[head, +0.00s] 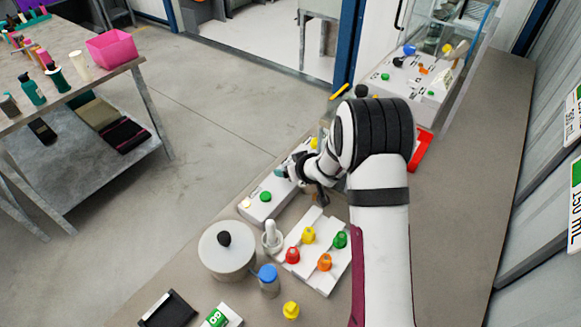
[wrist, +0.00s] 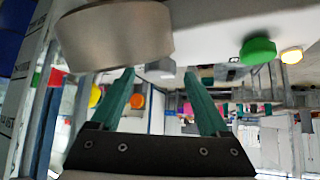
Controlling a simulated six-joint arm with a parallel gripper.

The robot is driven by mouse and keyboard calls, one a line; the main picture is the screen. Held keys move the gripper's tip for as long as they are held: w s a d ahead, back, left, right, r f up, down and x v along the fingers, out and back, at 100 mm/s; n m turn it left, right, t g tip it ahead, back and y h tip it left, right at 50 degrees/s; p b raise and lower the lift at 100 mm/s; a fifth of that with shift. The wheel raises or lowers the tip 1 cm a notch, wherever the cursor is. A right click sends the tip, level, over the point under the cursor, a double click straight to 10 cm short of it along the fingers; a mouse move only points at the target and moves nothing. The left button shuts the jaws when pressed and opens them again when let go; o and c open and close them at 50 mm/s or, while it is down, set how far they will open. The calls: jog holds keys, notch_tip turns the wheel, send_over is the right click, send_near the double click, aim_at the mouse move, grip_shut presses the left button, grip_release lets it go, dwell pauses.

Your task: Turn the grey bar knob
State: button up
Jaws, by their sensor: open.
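A white control panel (head: 265,202) sits on the bench, with a green button (head: 265,196) and a pale button (head: 246,204) at its near end. My gripper (head: 283,172) is over the panel, beyond the green button. In the wrist view my gripper (wrist: 160,78) is open, with teal fingers apart and nothing clearly held. A large rounded grey metal part (wrist: 115,36) is close to the camera at upper left; I cannot tell if it is the grey bar knob. The green button (wrist: 258,51) and lit button (wrist: 291,55) show at upper right. In the head view no bar knob can be made out.
Nearer on the bench are a white block with coloured knobs (head: 318,268), a grey round pot (head: 226,250) and a blue-capped bottle (head: 268,280). Another panel (head: 408,85) stands farther back. A side table (head: 150,62) is across open floor at left.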

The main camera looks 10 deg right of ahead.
jog(key=shift+w+a+f, duration=0.1)
jog(key=shift+w+f, duration=0.15)
grip_shut()
jog(key=n, duration=0.1)
jog(key=n+y, duration=0.1)
jog(key=shift+w+d+r+n+g+y, duration=0.1)
jog(key=shift+w+d+n+g+y, duration=0.1)
jog(key=shift+n+g+y, duration=0.15)
jog(key=shift+s+n+g+y, duration=0.1)
jog(key=shift+n+g+y, duration=0.6)
jog(key=shift+n, duration=0.35)
grip_release()
